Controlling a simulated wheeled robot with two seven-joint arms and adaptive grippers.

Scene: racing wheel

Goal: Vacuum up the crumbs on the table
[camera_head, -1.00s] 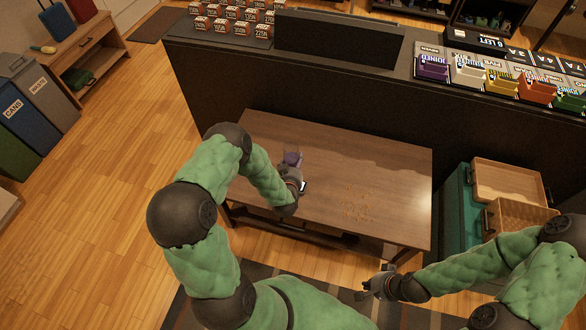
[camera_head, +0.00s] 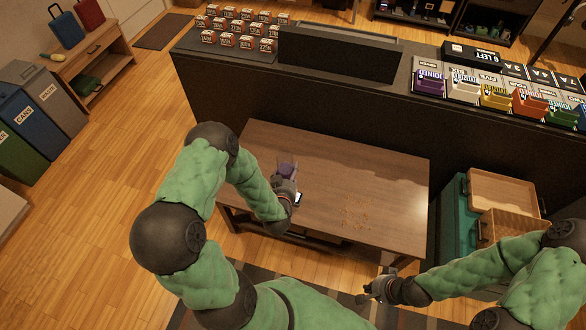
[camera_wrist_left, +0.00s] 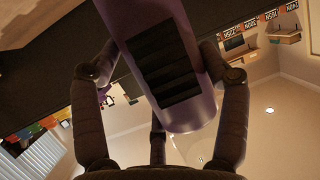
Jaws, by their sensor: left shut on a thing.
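A purple handheld vacuum (camera_head: 287,170) is over the left part of the brown wooden table (camera_head: 330,172). My left gripper (camera_head: 286,187) is shut on it. In the left wrist view the vacuum's purple body (camera_wrist_left: 180,75) with a dark ridged panel lies between the fingers. I cannot tell whether the vacuum touches the tabletop. Light brown crumbs (camera_head: 358,213) lie scattered on the right front part of the table, to the right of the vacuum and apart from it. My right gripper (camera_head: 374,286) is empty, fingers apart, in front of the table's front edge.
A dark counter (camera_head: 300,99) runs behind the table. A green cabinet (camera_head: 451,220) with wooden trays (camera_head: 502,190) stands close to the table's right side. Bins (camera_head: 35,115) stand far left. The tabletop between vacuum and crumbs is clear.

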